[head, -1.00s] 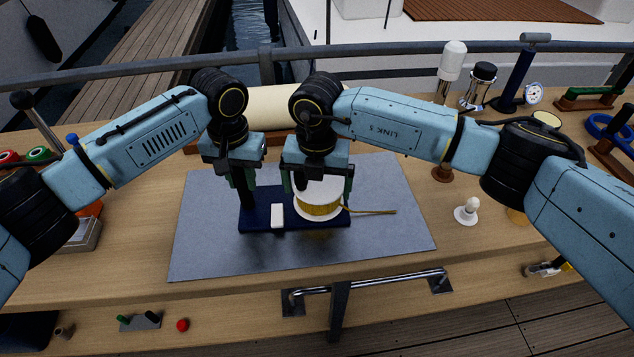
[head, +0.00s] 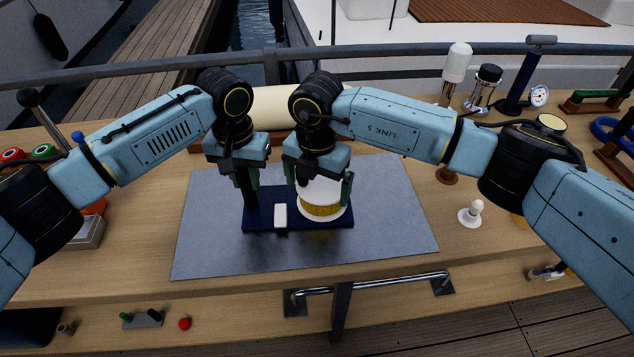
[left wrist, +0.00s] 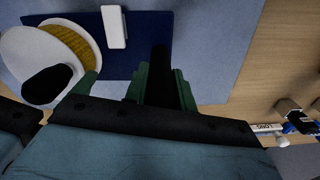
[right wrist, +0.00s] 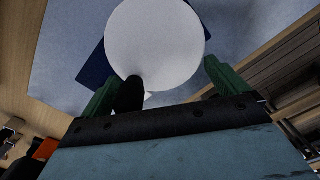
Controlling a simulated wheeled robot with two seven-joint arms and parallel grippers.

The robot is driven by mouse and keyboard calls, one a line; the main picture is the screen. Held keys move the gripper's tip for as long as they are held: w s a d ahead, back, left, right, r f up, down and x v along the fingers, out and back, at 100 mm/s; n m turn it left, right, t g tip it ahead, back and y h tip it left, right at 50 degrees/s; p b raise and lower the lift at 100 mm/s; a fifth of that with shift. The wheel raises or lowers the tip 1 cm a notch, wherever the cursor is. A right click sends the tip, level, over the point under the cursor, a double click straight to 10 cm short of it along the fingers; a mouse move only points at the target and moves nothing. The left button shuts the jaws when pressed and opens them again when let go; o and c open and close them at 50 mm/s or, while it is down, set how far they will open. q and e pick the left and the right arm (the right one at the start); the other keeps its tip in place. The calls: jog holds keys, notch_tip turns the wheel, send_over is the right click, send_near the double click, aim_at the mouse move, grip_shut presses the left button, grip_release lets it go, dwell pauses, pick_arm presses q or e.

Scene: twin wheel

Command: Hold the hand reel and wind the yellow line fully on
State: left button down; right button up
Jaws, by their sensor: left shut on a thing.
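The hand reel has a navy base (head: 262,222), a white spool (head: 322,190) wound with yellow line (head: 322,211), and a dark upright handle (head: 250,197). No loose tail of line shows now. My left gripper (head: 247,182) is shut on the dark handle, which also shows between its green fingers in the left wrist view (left wrist: 160,65). My right gripper (head: 319,188) is over the spool with fingers wide apart. In the right wrist view the white spool face (right wrist: 155,40) lies between the fingers, and a black knob (right wrist: 130,96) is close to the left finger.
The reel stands on a grey mat (head: 390,230) on a wooden bench, with a white block (head: 280,215) on its base. A white knob-like item (head: 472,213) stands at right. A metal rail (head: 370,284) runs along the front. The mat's right part is clear.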

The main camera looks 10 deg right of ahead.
aim_at(317, 191)
jog(key=shift+r, duration=0.1)
notch_tip(317, 191, up, 12)
dwell(0.5)
pick_arm(q)
jog(key=c, duration=1.1)
grip_release()
jog(key=shift+r, duration=0.1)
notch_tip(317, 191, up, 12)
jog(key=shift+f, duration=0.1)
